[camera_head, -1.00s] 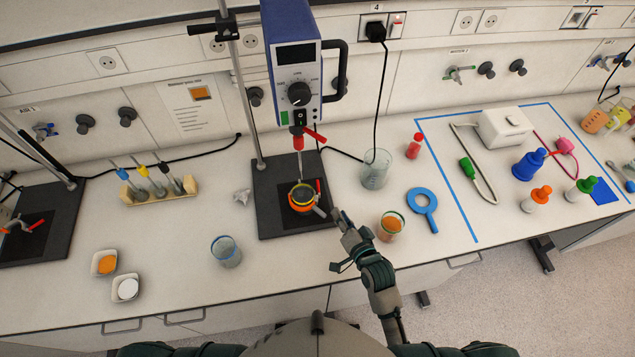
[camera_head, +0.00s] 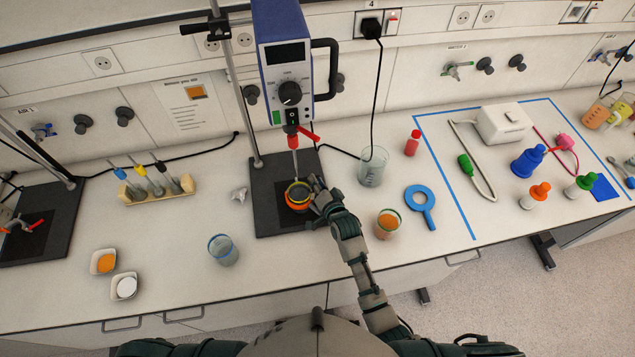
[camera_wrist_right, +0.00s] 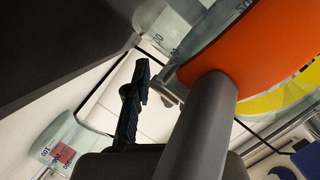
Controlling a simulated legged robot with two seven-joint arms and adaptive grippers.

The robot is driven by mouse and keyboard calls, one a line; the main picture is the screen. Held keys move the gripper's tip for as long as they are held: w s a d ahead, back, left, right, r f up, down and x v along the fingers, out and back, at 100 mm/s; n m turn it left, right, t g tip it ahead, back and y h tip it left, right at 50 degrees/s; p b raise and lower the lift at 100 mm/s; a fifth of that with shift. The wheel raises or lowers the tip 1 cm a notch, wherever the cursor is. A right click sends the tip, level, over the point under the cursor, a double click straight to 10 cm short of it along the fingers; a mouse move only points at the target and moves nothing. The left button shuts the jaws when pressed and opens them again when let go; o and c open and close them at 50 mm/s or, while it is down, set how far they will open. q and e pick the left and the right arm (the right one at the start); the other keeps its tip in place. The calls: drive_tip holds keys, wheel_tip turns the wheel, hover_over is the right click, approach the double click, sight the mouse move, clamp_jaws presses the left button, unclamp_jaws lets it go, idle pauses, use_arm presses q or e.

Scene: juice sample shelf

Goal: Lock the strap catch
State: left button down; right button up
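A glass beaker with a yellow ring and an orange strap (camera_head: 297,204) around it stands under the stirrer on the black stand base. In the right wrist view the orange strap (camera_wrist_right: 245,42) is close up, with a grey rod-like lever (camera_wrist_right: 203,125) running from it; this appears to be the catch. My right gripper (camera_head: 318,192) is at the right side of the strap and hides part of that side. One dark finger (camera_wrist_right: 130,105) shows beside the lever, apart from it in the picture. The other finger is hidden, so the opening is unclear. My left gripper is out of view.
The stirrer (camera_head: 287,60) hangs above the beaker, its red lever (camera_head: 308,132) near the shaft. Another beaker (camera_head: 223,250) stands front left.

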drive_tip(key=shift+s+a, duration=0.1)
drive_tip(key=shift+a, duration=0.2)
clamp_jaws()
drive_tip(key=shift+a, duration=0.3)
drive_tip(key=shift+d+r+n+g+y, duration=0.1)
drive_tip(key=shift+n+g+y, duration=0.2)
drive_tip(key=shift+n+y, duration=0.25)
drive_tip(key=shift+y, duration=0.25)
unclamp_jaws()
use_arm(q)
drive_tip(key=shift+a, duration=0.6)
use_arm(e)
drive_tip(key=v, duration=1.1)
drive_tip(key=shift+s+d, duration=0.25)
drive_tip(key=shift+s, duration=0.1)
